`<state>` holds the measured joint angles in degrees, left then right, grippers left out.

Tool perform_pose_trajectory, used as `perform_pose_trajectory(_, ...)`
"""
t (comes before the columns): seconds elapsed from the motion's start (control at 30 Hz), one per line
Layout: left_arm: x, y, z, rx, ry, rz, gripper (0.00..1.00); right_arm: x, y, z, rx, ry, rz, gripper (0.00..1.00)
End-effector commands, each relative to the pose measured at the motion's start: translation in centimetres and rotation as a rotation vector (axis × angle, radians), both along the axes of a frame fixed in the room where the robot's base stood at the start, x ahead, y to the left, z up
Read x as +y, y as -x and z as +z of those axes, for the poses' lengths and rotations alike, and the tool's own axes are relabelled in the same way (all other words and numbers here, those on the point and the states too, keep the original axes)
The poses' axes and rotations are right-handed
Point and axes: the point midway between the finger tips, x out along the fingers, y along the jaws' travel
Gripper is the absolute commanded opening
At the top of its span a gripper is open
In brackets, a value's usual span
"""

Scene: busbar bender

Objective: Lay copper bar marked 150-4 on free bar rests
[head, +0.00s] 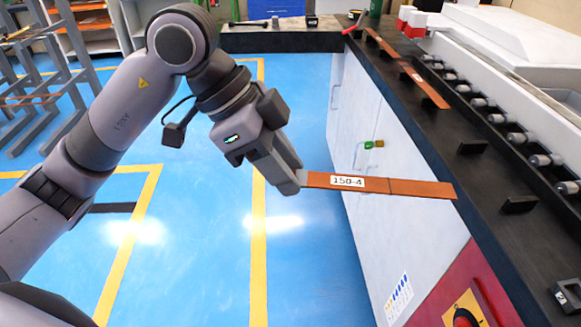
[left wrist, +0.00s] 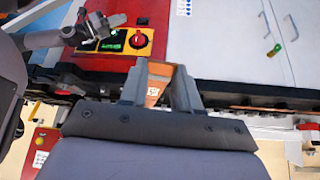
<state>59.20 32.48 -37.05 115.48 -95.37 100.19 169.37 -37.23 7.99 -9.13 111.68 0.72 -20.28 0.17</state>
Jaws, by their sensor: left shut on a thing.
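The copper bar marked 150-4 (head: 420,187) is held out flat, its white label facing up. My left gripper (head: 298,180) is shut on its left end. In the left wrist view, part of the bar (left wrist: 154,88) shows between the fingers (left wrist: 160,94). The bar's far end overlaps the counter's front edge in the head view; its height above it is hard to judge. Two black bar rests, one (head: 472,147) farther and one (head: 519,204) nearer, stand empty on the dark counter. A grey arm-like shape (left wrist: 95,30) in the left wrist view may be my right gripper, its fingers unclear.
Another labelled copper bar (head: 428,88) lies farther back on the dark counter (head: 455,125). A row of metal rollers (head: 497,118) runs along the right. A red panel with a dial (head: 465,305) is at the front. Blue floor lies left of the white cabinets (head: 365,125).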

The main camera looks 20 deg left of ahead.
Motion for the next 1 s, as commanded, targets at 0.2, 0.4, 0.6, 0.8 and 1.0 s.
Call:
perform_pose_trajectory(0.2,-1.1,-0.2,-1.6,0.004,0.005,-0.187,0.0,0.0,0.0,0.0,0.0,0.0,0.0,0.0)
perform_pose_trajectory(0.4,-2.2,-0.3,-3.3,0.002,0.004,-0.397,0.0,0.0,0.0,0.0,0.0,0.0,0.0,0.0)
perform_pose_trajectory(0.6,-3.3,-0.5,-5.0,0.003,0.004,-0.607,0.0,0.0,0.0,0.0,0.0,0.0,0.0,0.0)
perform_pose_trajectory(0.8,-4.3,-0.6,-6.7,0.003,0.003,-0.814,0.0,0.0,0.0,0.0,0.0,0.001,0.001,0.0)
perform_pose_trajectory(1.0,-5.1,-0.7,-8.1,0.002,0.003,-0.975,0.0,0.0,0.0,0.0,0.0,0.001,0.001,0.0)
